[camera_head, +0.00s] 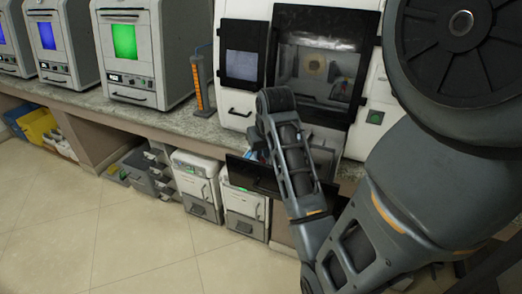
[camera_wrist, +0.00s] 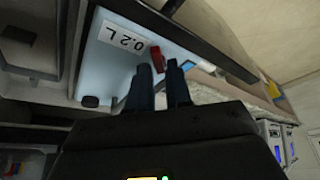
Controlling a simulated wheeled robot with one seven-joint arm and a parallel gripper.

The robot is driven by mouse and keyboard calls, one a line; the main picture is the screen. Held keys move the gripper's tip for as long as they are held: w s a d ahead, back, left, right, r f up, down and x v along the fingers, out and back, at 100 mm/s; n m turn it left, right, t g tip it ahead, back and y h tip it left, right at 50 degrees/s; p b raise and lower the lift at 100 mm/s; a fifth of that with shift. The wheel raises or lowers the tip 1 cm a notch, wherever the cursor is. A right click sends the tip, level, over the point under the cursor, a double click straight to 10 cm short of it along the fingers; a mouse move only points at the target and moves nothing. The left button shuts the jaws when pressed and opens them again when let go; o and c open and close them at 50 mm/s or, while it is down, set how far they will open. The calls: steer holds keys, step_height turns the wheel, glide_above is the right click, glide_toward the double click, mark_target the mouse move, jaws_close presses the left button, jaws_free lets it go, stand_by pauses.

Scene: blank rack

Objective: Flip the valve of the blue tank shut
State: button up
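In the wrist view a pale blue tank (camera_wrist: 115,62) shows at an angle, with a white label reading "0.2 L" (camera_wrist: 121,35). A small red valve handle (camera_wrist: 157,59) sticks out near its right side. My gripper (camera_wrist: 158,72) points at the handle, its two dark fingers apart with a gap between them. The handle shows at the fingertips, in line with the gap; I cannot tell whether they touch it. In the head view my arm hides most of the gripper and the valve.
In the head view a white machine with a dark window (camera_head: 318,68) stands behind my arm on a stone counter (camera_head: 185,122). Small white units (camera_head: 246,207) stand below. A dark bar (camera_wrist: 205,38) crosses close by the valve in the wrist view. The floor at left is clear.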

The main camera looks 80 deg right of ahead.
jaws_close()
steer(key=m, duration=0.1)
steer(key=m+g, duration=0.1)
steer(key=m, duration=0.1)
steer(key=shift+w+a+m+h, duration=0.1)
steer(key=shift+w+m+h, duration=0.2)
steer(key=m, duration=0.1)
steer(key=m+g, duration=0.1)
steer(key=m, duration=0.1)
steer(key=m+g, duration=0.1)
steer(key=m, duration=0.1)
steer(key=shift+w, duration=0.25)
steer(key=shift+m, duration=0.3)
steer(key=shift+o, duration=0.5)
jaws_free()
